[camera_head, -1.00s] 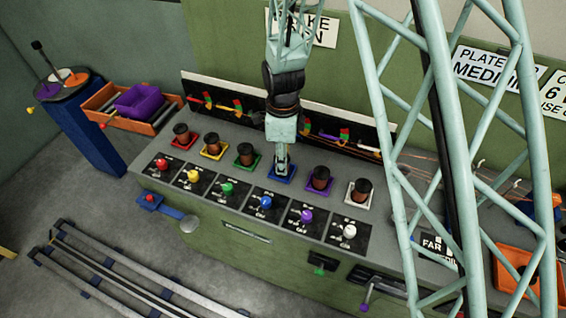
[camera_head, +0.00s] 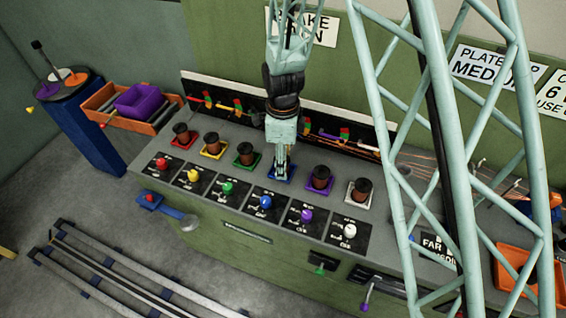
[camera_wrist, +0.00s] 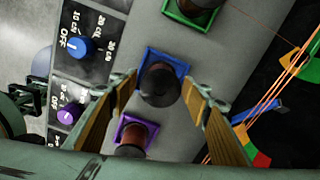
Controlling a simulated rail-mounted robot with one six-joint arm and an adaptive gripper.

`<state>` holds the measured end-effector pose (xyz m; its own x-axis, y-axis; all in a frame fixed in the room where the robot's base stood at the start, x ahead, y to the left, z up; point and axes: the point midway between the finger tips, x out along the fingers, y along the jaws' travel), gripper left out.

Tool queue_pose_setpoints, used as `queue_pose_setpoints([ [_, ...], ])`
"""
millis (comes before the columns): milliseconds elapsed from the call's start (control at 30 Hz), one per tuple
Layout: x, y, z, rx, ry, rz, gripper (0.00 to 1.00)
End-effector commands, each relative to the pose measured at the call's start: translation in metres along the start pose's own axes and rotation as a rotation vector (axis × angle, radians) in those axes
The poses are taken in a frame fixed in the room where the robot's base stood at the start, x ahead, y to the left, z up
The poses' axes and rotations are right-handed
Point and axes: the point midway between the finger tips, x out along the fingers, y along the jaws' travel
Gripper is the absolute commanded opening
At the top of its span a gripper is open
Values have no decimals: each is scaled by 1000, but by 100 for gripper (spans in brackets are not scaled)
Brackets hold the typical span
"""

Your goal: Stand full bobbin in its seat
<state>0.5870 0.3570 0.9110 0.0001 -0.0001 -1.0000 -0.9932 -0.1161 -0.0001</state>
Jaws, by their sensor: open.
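My gripper (camera_head: 281,172) hangs pointing down over the blue square seat (camera_head: 290,179) on the grey bench top. In the wrist view its two fingers (camera_wrist: 158,84) are spread, with a dark-topped brown bobbin (camera_wrist: 161,86) lying between the fingertips in the picture. That bobbin stands in the blue seat (camera_wrist: 179,57); I cannot tell its height relative to the fingertips. In the head view my gripper hides it. Similar bobbins stand in the red, yellow, green (camera_head: 246,154), purple (camera_head: 320,178) and white (camera_head: 359,191) seats. I cannot tell which bobbin is full.
Coloured knobs, including a blue knob (camera_head: 265,202), line the bench front. A black-backed panel (camera_head: 225,100) with coloured markers runs behind the seats. Copper wires (camera_head: 440,170) stretch at right.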

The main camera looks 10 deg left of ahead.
Motion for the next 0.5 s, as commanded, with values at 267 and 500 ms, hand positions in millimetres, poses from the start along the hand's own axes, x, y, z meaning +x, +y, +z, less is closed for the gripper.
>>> queue_pose_setpoints([
  [267, -2, 0, 0, 0, 0, 0, 44],
  [500, -15, -1, 0, 0, -1, -2, 44],
])
